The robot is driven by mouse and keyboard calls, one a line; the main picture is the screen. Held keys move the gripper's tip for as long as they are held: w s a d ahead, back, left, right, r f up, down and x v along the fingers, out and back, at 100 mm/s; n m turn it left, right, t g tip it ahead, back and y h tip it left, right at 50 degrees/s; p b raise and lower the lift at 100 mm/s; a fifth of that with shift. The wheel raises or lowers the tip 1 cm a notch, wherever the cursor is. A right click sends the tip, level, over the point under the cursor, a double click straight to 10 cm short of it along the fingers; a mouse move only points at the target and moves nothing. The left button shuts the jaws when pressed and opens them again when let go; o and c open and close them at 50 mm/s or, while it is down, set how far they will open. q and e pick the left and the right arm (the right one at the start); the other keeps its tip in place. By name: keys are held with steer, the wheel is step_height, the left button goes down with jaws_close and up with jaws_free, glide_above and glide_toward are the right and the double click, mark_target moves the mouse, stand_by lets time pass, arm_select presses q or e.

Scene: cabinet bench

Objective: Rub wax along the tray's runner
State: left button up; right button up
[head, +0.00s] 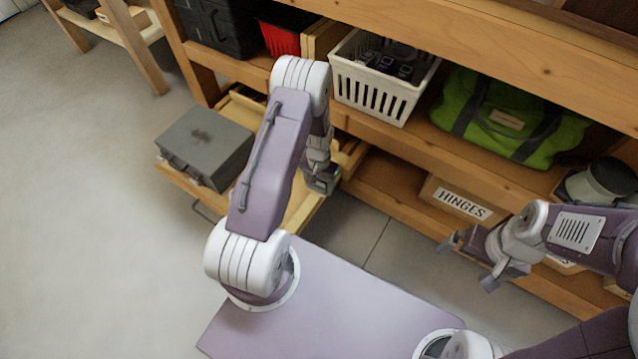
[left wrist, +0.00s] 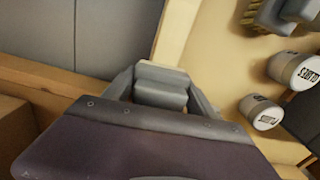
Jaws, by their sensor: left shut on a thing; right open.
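The pulled-out wooden tray (head: 302,211) extends from the bench, partly hidden by my left arm. In the left wrist view its pale edge strip, which looks like the runner (left wrist: 176,32), runs up from my left gripper (left wrist: 162,92). That gripper is shut on a small grey block (left wrist: 160,98), seemingly the wax, close to the strip's near end; whether they touch is unclear. In the head view my left gripper (head: 322,182) is beside the tray's right side. My right gripper (head: 468,262) is open and empty, in front of the lower shelf.
A grey case (head: 205,145) sits on the tray's left. A white basket (head: 378,95), green bag (head: 508,120) and HINGES box (head: 458,200) stand on shelves. Grey floor (head: 90,220) is clear at left.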

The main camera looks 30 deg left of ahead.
arm_select(q)
steer(key=shift+f, duration=0.25)
steer(key=shift+w+d+r, duration=0.15)
steer(key=shift+w, duration=1.45)
